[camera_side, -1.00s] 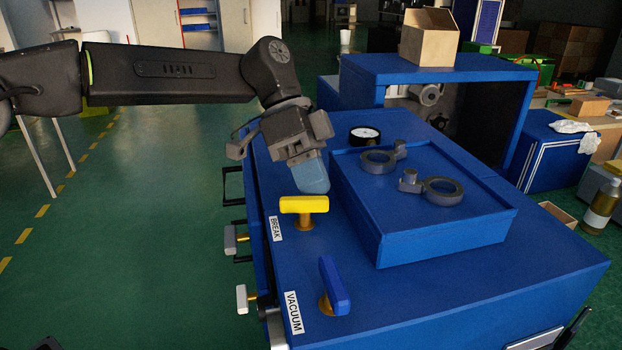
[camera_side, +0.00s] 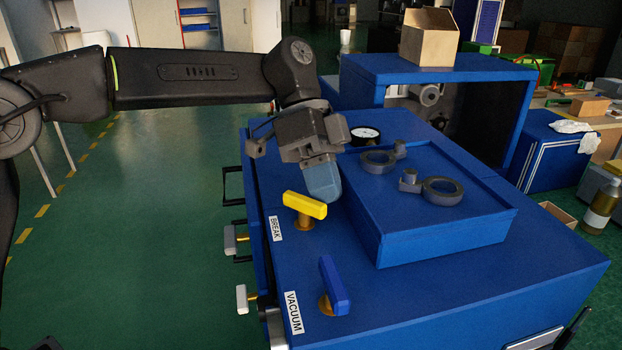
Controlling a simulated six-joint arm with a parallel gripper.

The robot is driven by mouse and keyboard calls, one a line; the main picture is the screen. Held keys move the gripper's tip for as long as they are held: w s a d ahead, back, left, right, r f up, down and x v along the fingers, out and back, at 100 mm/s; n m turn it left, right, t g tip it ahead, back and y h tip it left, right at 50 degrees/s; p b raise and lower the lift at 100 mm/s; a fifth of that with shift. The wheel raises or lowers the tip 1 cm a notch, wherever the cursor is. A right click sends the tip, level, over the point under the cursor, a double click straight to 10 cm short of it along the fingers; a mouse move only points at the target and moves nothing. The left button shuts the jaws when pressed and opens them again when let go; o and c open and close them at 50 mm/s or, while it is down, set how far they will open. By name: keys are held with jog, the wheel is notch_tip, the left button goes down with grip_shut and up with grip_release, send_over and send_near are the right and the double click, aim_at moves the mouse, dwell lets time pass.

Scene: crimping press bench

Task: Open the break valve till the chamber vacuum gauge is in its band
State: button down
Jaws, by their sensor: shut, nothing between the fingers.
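The yellow break valve handle (camera_side: 304,205) stands on a brass stem beside the BREAK label (camera_side: 276,228). Its bar lies slanted, with the right end nearer the camera. My gripper (camera_side: 324,192) is shut and empty, pointing down just behind the handle's right end. I cannot tell whether it touches the handle. The round white-faced gauge (camera_side: 365,134) sits behind the gripper, partly hidden by it. Its needle and band are too small to read.
A blue vacuum valve handle (camera_side: 335,286) stands in front, by the VACUUM label (camera_side: 293,312). A raised blue tray (camera_side: 447,233) to the right holds grey ring parts (camera_side: 443,190). A blue housing (camera_side: 437,70) with a cardboard box on top stands behind.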

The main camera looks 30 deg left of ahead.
jog(key=shift+s+d, duration=0.4)
jog(key=shift+d, duration=0.15)
jog(key=shift+s+d, duration=0.25)
jog(key=shift+s, duration=0.15)
dwell(0.6)
